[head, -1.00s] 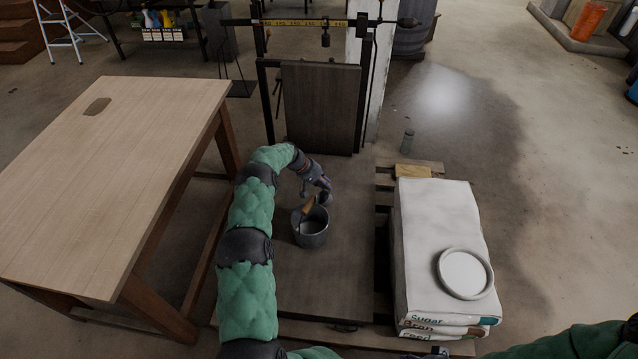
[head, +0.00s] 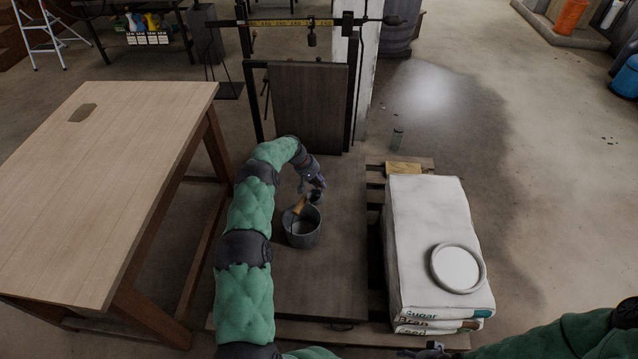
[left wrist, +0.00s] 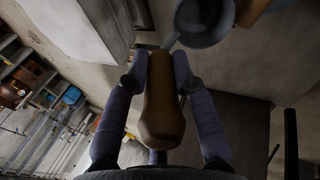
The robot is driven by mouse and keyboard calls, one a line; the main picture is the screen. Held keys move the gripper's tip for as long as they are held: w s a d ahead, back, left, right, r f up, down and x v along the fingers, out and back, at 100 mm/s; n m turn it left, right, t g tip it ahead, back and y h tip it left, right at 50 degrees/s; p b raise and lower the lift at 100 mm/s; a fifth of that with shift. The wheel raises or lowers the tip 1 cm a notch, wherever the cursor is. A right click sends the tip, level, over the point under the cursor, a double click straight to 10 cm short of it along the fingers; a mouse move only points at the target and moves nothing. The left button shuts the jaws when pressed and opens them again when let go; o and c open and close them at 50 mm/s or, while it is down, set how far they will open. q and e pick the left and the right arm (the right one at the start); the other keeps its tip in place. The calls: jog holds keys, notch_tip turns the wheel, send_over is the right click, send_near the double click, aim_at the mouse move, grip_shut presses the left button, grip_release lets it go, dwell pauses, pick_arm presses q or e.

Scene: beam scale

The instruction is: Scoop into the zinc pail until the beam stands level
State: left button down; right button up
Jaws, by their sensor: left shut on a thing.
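The zinc pail (head: 303,238) stands upright on the dark scale platform (head: 320,290), its wooden bail grip (head: 297,206) leaning over the rim. My left gripper (head: 314,184) is just behind the pail, shut on the wooden handle of a scoop (left wrist: 163,105). The scoop's grey bowl (left wrist: 205,22) shows beyond the fingers and, in the head view, near the pail's far rim; its contents cannot be made out. The beam (head: 290,22) with its yellow scale looks about level. My right gripper (head: 432,352) is only partly visible at the bottom edge; its jaws are unclear.
A round pale tub (head: 458,268) sits on white stacked sacks (head: 428,212) right of the platform. A wooden table (head: 95,190) stands at left. The scale's dark upright panel (head: 310,108) rises behind the pail.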

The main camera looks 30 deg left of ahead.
pick_arm(q)
jog(key=shift+r+p, duration=1.05)
jog(key=shift+r, duration=1.85)
jog(key=shift+d, duration=0.1)
jog(key=shift+g+y, duration=0.6)
jog(key=shift+g, duration=0.1)
jog(key=shift+f+g+y+b, duration=0.2)
jog(key=shift+g+y+b, duration=0.3)
jog(key=shift+y+b, duration=0.1)
jog(key=shift+g+y+b, duration=0.5)
jog(key=shift+b, duration=0.1)
jog(key=shift+r, duration=0.2)
